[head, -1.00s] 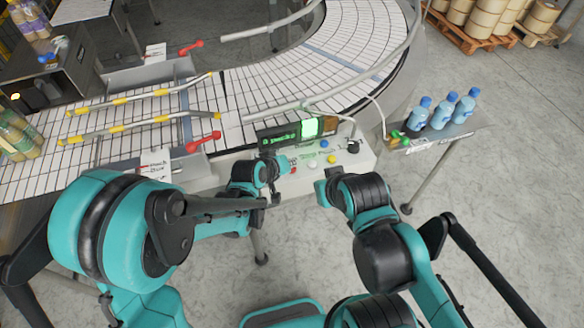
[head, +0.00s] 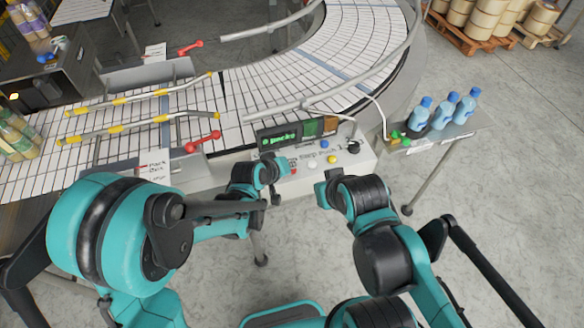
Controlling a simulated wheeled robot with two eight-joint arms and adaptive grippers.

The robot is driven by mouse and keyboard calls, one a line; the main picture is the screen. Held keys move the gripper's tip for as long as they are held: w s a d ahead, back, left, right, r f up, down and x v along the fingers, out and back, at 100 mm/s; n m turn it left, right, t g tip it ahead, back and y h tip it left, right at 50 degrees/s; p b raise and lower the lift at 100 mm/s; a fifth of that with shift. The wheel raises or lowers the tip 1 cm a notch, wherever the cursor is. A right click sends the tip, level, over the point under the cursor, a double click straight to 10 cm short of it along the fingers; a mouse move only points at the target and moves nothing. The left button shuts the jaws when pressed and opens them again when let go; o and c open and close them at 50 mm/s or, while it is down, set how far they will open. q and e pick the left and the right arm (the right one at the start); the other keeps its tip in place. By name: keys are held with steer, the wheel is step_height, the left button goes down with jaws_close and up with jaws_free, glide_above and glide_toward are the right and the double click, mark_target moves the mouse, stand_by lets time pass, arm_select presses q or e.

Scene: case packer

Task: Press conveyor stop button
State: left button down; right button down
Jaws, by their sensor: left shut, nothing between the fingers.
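The control panel (head: 364,160) is a pale box at the conveyor's near edge. It carries a blue button (head: 324,144), a white button (head: 312,165), a yellow button (head: 332,159) and a black knob (head: 352,147). A red button (head: 293,170) shows partly at its left end, beside my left gripper (head: 280,174). The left gripper is shut and empty; I cannot tell whether it touches the red button. My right gripper (head: 322,194) is just in front of the panel, and its fingers are hard to make out.
A display (head: 280,138) with green text and a dark green lamp (head: 311,128) stand behind the buttons. The curved conveyor (head: 340,60) lies beyond. Blue-capped bottles (head: 443,116) stand on a side shelf (head: 470,129) at right. A red handle (head: 203,141) is at left.

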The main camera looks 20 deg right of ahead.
arm_select(q)
steer(key=shift+r, duration=0.1)
steer(key=shift+r+p, duration=0.55)
steer(key=shift+r, duration=0.25)
steer(key=shift+r+p, duration=1.7)
steer(key=shift+r, duration=0.85)
